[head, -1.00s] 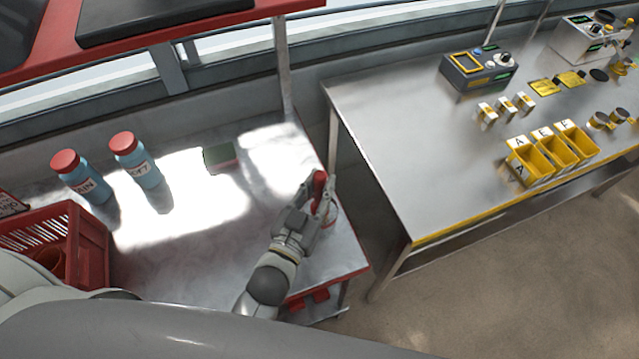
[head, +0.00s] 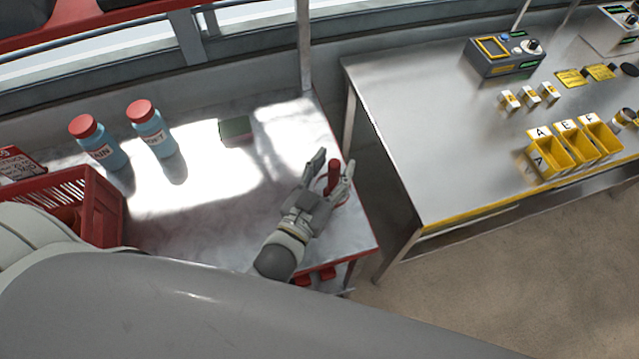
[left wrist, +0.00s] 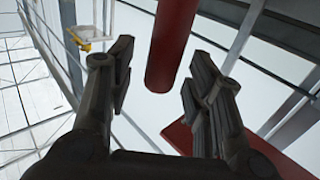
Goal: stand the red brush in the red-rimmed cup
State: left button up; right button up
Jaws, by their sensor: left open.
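The red brush (head: 334,177) stands roughly upright, its handle up, at the red-rimmed cup (head: 342,200) near the right edge of the marble-topped table. The cup is mostly hidden behind my gripper, and the brush's lower end is hidden too. My left gripper (head: 335,159) is open, with one finger on each side of the brush. In the left wrist view the red handle (left wrist: 171,45) shows between the spread fingers (left wrist: 155,82), with gaps on both sides. My right gripper is not in view.
Two blue bottles with red caps (head: 97,142) (head: 152,128) and a green-topped block (head: 235,129) stand on the table (head: 200,225). A red crate (head: 100,205) is at its left. Right of a gap, a metal bench (head: 420,130) holds yellow bins (head: 549,165) and a control box (head: 503,56).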

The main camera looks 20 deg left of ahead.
pick_arm(q)
jog(key=s+a, duration=0.2)
jog(key=s, duration=0.9)
dwell(0.7)
